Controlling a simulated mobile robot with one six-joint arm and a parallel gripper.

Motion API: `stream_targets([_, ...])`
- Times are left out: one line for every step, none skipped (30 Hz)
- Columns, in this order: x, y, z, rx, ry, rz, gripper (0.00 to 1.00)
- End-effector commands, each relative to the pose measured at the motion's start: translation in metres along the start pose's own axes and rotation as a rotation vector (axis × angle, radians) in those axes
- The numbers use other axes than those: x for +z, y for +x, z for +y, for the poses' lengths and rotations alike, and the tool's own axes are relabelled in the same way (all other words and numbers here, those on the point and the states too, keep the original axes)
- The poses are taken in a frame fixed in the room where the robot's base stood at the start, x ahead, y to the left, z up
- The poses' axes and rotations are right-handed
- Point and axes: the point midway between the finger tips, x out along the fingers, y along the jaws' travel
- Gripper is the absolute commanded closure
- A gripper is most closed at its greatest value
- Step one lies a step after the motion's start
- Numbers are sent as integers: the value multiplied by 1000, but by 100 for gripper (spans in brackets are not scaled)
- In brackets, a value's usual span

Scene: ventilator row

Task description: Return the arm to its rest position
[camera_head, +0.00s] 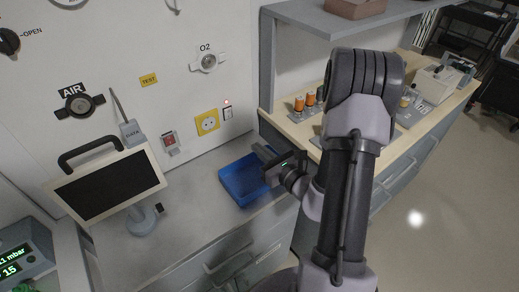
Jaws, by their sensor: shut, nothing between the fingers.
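My grey and black arm rises from the bottom of the view, right of the middle. It bends at a high elbow and comes back down toward the counter. My gripper (264,153) is at the end of it, over or beside the right side of a blue tray (232,190) on the grey counter (180,215). The gripper looks shut and I see nothing held in it. Its fingers are small and partly hidden by the dark gripper body. I cannot tell how high it is above the tray.
A screen with a handle (108,186) stands on the counter at left. The wall behind carries an O2 knob (208,61), an AIR knob (78,104) and a yellow socket (207,122). A wooden worktop (290,121) with orange-capped items lies behind my arm. Open floor (430,190) is at right.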

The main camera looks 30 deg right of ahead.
Motion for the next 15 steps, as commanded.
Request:
stream_targets([0, 0, 0, 0, 0, 0, 100])
stream_targets([0, 0, 0, 0, 0, 0, 100])
stream_targets([0, 0, 0, 1, 0, 0, 100])
stream_targets([0, 0, 0, 0, 0, 0, 100])
stream_targets([0, 0, 0, 1, 0, 0, 100])
stream_targets([0, 0, 0, 1, 0, 0, 100])
stream_targets([0, 0, 0, 1, 0, 0, 100])
stream_targets([0, 0, 0, 1, 0, 0, 100])
stream_targets([0, 0, 0, 1, 0, 0, 100])
stream_targets([0, 0, 0, 1, 0, 0, 100])
stream_targets([0, 0, 0, 1, 0, 0, 100])
stream_targets([0, 0, 1, 3, -1, 0, 100])
stream_targets([3, 1, 4, 13, -5, -3, 100])
stream_targets([7, 2, 10, 35, -14, -7, 100])
stream_targets([18, 5, 24, 86, -35, -17, 100])
